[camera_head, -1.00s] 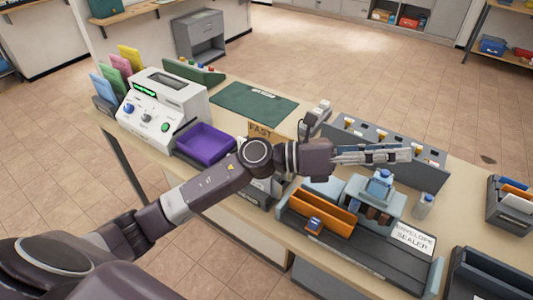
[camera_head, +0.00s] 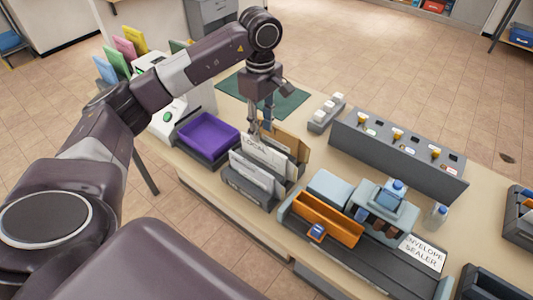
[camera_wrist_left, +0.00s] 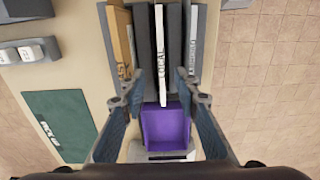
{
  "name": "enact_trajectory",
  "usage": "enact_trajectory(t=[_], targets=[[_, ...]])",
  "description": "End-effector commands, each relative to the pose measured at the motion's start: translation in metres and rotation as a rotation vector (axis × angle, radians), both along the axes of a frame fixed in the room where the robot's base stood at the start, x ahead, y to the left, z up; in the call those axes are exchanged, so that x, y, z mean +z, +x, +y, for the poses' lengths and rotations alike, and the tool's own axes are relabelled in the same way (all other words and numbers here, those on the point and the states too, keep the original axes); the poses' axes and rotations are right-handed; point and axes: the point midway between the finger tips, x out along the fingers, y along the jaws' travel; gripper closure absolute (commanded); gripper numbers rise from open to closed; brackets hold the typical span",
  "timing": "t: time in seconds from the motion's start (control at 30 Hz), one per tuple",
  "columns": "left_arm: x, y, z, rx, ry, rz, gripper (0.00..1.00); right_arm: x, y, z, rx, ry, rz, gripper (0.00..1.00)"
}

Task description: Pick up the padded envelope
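A rack (camera_head: 243,188) on the counter holds upright flat items. A white one marked LOCAL (camera_head: 262,152) stands in the middle slot, with a brown one (camera_head: 292,139) behind it. I cannot tell which of these is the padded envelope. My left gripper (camera_head: 260,124) points down just over the rack. In the left wrist view its fingers (camera_wrist_left: 150,88) are apart, with the near end of the white LOCAL item (camera_wrist_left: 160,50) between or just below them; contact cannot be told. The brown item (camera_wrist_left: 121,45) stands left of the fingers there. My right gripper is out of view.
A purple tray (camera_head: 208,136) sits left of the rack, beside a white machine partly behind my arm. An envelope sealer with an orange bin (camera_head: 327,218) is to the right. A grey switch panel (camera_head: 398,150) lines the back edge. A green mat (camera_head: 290,100) lies behind.

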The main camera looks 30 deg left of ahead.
Motion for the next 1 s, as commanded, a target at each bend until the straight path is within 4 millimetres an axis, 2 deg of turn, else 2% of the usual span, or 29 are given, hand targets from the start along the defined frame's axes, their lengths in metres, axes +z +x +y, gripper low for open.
enact_trajectory(t=[0.3, 0.43, 0.73, 1.0], targets=[[-0.036, 0.000, -0.009, -0.002, -0.004, 0.003, 0.71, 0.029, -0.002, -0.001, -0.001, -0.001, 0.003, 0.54], [-0.054, 0.000, -0.008, -0.001, -0.003, 0.001, 0.71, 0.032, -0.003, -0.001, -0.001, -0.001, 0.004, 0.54], [-0.061, 0.001, -0.008, -0.001, -0.004, -0.003, 0.71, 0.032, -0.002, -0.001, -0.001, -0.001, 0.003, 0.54], [-0.060, 0.001, -0.008, -0.001, -0.004, -0.003, 1.00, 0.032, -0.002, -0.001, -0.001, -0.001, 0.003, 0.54]])
